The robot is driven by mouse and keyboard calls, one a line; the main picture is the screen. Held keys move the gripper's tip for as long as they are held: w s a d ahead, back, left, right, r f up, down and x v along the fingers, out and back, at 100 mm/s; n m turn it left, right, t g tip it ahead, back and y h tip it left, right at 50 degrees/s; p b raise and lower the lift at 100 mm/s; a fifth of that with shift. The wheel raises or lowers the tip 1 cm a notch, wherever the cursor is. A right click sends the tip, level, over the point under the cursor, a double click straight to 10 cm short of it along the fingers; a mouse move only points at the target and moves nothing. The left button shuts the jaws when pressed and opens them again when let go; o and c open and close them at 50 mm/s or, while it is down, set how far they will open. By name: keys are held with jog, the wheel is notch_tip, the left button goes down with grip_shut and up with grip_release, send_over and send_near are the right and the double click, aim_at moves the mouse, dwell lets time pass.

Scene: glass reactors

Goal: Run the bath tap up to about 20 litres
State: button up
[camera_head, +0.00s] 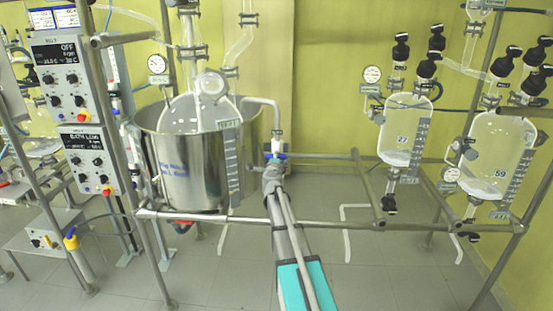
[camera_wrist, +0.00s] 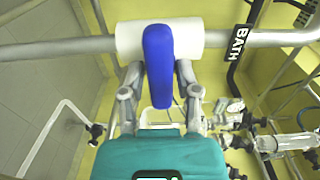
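The bath (camera_head: 195,165) is a large steel pot on the rack, with a glass vessel (camera_head: 195,115) sitting in its top. The bath tap's blue handle (camera_wrist: 159,62) sits on a white valve body (camera_wrist: 187,42) on a horizontal pipe in the wrist view, near a black BATH label (camera_wrist: 238,42). My gripper (camera_wrist: 159,75) has one finger on each side of the handle, and the fingers appear closed against it. In the head view my gripper (camera_head: 273,165) is at the tap, right of the bath, and hides part of it. The water level is hidden.
A control box (camera_head: 90,158) at the left reads BATH LOW; another box (camera_head: 70,75) above it reads OFF. Glass vessels marked 27 (camera_head: 402,138) and 59 (camera_head: 497,160) hang at the right. A metal rail (camera_head: 340,226) crosses in front.

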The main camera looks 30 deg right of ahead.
grip_shut()
jog(key=shift+w+n, duration=0.1)
jog(key=shift+n, duration=0.3)
jog(key=shift+w+d+r+n, duration=0.1)
jog(key=shift+w+n, duration=0.05)
jog(key=shift+n, duration=2.55)
jog(key=shift+o, duration=1.4)
grip_release()
jog(key=shift+r, duration=0.1)
jog(key=shift+o, duration=1.2)
jog(key=shift+f, duration=0.2)
jog(key=shift+s, duration=0.25)
